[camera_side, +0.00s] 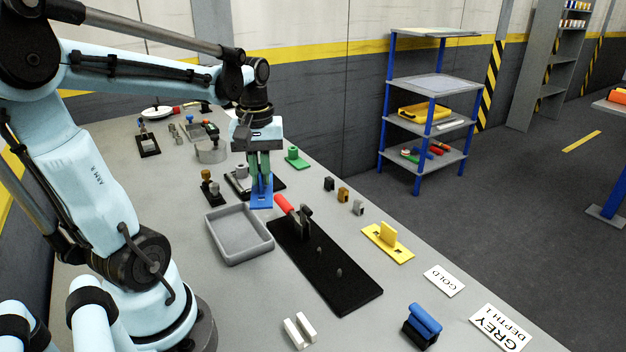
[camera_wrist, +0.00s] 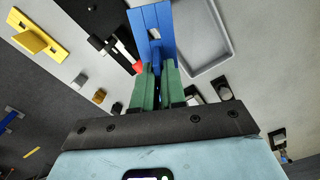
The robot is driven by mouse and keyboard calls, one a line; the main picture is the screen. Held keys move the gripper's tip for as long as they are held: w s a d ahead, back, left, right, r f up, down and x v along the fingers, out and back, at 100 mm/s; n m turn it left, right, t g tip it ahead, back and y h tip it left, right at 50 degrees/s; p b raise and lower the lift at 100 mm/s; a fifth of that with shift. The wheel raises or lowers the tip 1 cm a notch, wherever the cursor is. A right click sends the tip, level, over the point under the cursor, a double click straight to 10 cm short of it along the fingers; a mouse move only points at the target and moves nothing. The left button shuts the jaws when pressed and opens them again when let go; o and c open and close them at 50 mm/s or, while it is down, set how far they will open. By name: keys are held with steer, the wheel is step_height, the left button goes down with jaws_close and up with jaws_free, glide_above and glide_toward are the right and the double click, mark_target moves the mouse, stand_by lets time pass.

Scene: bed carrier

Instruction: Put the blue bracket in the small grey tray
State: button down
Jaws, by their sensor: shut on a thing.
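The blue bracket (camera_side: 261,195) is held between the green fingers of my gripper (camera_side: 260,172), just behind the small grey tray in the side view. In the wrist view the bracket (camera_wrist: 152,28) reaches out past the fingertips of my gripper (camera_wrist: 158,75), its flat plate with a square hole facing the camera. My gripper is shut on its upright part. The small grey tray (camera_side: 241,258) is empty, with a low rim; part of it shows in the wrist view (camera_wrist: 208,68), beside the bracket. I cannot tell whether the bracket touches the table.
A black board (camera_side: 345,292) with a red-handled tool (camera_side: 283,203) lies right of the tray. A yellow bracket (camera_side: 388,241) and a green bracket (camera_side: 296,158) stand farther right and back. A black holder with knobs (camera_side: 211,189) is behind the tray. Bare table lies in front of the tray.

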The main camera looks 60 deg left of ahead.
steer(key=s+a+f+n, duration=0.2)
steer(key=s+a+n, duration=0.2)
steer(key=s+n, duration=0.1)
steer(key=shift+s+a+f, duration=0.1)
steer(key=shift+f, duration=4.4)
steer(key=c, duration=1.1)
jaws_free()
steer(key=shift+r, duration=0.1)
step_height(320, 180, up, 12)
